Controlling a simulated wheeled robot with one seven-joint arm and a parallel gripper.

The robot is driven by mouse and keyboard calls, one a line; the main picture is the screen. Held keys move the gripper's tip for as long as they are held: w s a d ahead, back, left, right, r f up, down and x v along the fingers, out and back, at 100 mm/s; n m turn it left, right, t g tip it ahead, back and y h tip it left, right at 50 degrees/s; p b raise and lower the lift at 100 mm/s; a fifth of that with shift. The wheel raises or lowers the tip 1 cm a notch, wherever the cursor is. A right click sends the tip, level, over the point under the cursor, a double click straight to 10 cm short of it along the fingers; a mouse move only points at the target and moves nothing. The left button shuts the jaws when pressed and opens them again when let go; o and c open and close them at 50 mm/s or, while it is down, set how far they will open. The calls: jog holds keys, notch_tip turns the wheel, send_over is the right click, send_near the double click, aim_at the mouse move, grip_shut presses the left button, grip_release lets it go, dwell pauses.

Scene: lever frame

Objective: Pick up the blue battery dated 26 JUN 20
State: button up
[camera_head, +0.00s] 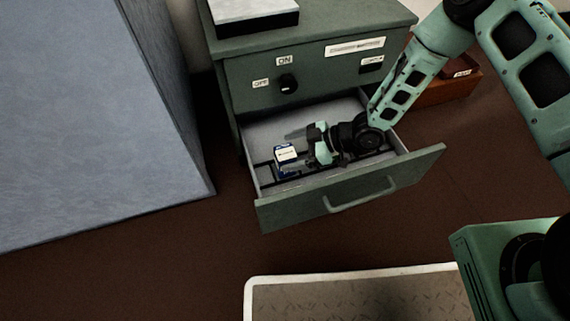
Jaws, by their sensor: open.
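A small blue battery with a white label (286,154) stands in the left part of the open drawer (260,140). The label's writing is too small to read, so I cannot tell its date. My gripper (312,148) is inside the drawer, just right of the battery. It is open and its fingers point left toward the battery, with a small gap visible between them. The far finger and part of the drawer floor are partly hidden by my gripper and arm.
The green cabinet (310,75) has a knob (288,83) marked ON and OFF. The drawer front (350,190) with its handle sticks out toward me. A large blue-grey block (90,110) stands left. A brown box (450,84) sits right of the cabinet. A mat (350,297) lies in front.

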jog(key=b+x, duration=0.1)
jog(key=x, duration=0.1)
jog(key=shift+a+f, duration=0.15)
jog(key=shift+a, duration=0.1)
jog(key=shift+c, duration=0.4)
jog(key=c, duration=1.2)
